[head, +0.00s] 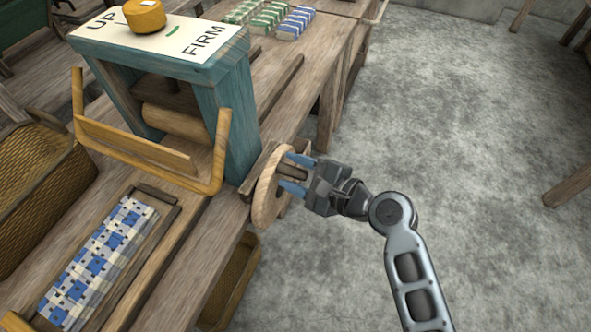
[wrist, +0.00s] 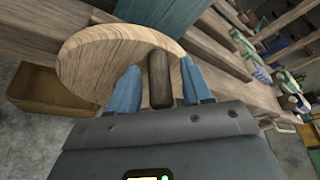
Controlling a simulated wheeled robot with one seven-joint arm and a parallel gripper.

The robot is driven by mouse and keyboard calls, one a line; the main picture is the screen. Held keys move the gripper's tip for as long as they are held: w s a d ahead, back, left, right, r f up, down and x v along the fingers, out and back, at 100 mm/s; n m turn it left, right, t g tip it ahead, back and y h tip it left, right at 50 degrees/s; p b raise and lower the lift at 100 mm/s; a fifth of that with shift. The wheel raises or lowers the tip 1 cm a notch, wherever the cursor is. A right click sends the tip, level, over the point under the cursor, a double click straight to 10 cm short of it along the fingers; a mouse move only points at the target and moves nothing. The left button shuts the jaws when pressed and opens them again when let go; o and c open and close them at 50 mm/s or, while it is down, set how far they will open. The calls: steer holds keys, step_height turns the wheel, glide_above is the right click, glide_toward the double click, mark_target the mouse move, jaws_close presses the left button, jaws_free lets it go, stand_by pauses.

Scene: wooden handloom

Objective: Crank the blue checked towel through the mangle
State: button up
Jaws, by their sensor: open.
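The blue checked towel (head: 97,262) lies flat in a wooden tray on the bench, in front of the mangle. The mangle (head: 234,113) has a teal frame, a wooden roller (head: 178,121) and a top plate marked UP and FIRM with a yellow knob (head: 144,14). A round wooden crank wheel (head: 268,190) is on its right side, with a dark handle peg (wrist: 160,80) sticking out. My gripper (head: 296,173) is open at the wheel, its blue fingers on either side of the peg. In the wrist view the fingers (wrist: 162,88) stand apart from the peg.
Folded green and blue checked cloths (head: 270,17) lie at the back of the bench. A wicker basket (head: 40,185) stands at the left, and another (head: 232,285) sits below the bench. A yellow wooden rail (head: 150,150) crosses the mangle's front.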

steer(key=shift+c, duration=0.3)
jaws_close()
stand_by(0.3)
